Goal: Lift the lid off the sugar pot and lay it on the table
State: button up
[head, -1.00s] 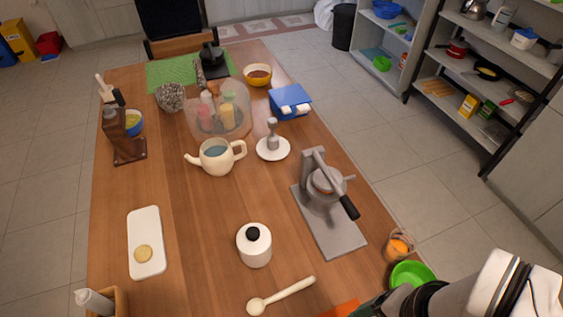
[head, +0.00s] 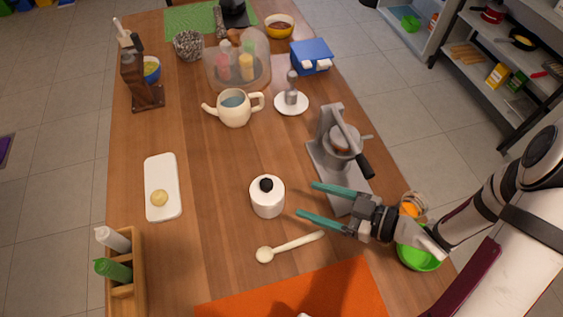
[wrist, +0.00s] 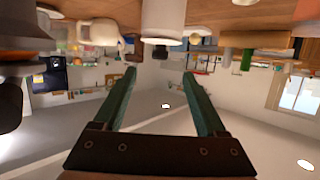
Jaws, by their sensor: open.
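The sugar pot (head: 267,201) is white and round and stands upright on the wooden table. Its lid (head: 257,183) is on it, with a black knob (head: 266,185) on top. My gripper (head: 307,198) is open and empty just right of the pot, its two teal fingers pointing left toward it, with a gap between. In the wrist view, which is upside down, the white pot (wrist: 162,18) hangs at the top centre, beyond and between the open fingers (wrist: 158,90), with its dark knob (wrist: 160,52) lowest.
A wooden spoon (head: 290,246) lies in front of the pot, with an orange mat (head: 300,295) nearer. A grey press (head: 340,150) stands behind my gripper. A white tray (head: 162,190) lies left, a teapot (head: 235,108) behind. Bare table (head: 215,215) lies between tray and pot.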

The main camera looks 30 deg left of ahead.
aim_at(256, 184)
jog(key=x, duration=1.5)
jog(key=shift+a, duration=0.35)
jog(key=shift+r, duration=0.1)
grip_shut()
